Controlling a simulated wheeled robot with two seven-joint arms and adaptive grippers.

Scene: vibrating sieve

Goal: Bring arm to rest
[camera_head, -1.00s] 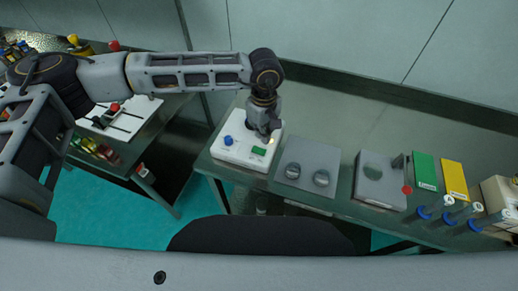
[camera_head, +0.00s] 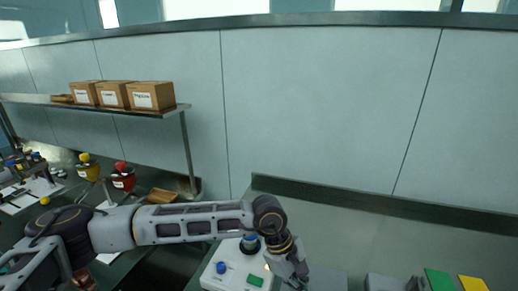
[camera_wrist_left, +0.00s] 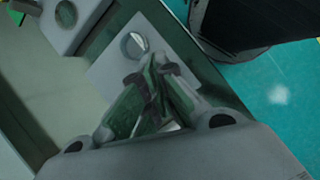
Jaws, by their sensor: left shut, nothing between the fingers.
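My left arm reaches in from the left in the head view, and its gripper (camera_head: 296,276) hangs near the bottom edge, at the right side of a white device (camera_head: 213,283). In the wrist view the gripper's fingers (camera_wrist_left: 167,68) are together and empty. They appear above a grey plate (camera_wrist_left: 108,80) with a round metal disc (camera_wrist_left: 134,45). The fingers hide part of this plate. My right gripper is in neither view.
Green (camera_head: 438,281) and yellow (camera_head: 473,284) blocks are at lower right, cut off by the frame. Yellow (camera_head: 88,170) and red (camera_head: 122,181) containers stand on the left table. The wall rises behind the bench's back edge (camera_head: 350,200).

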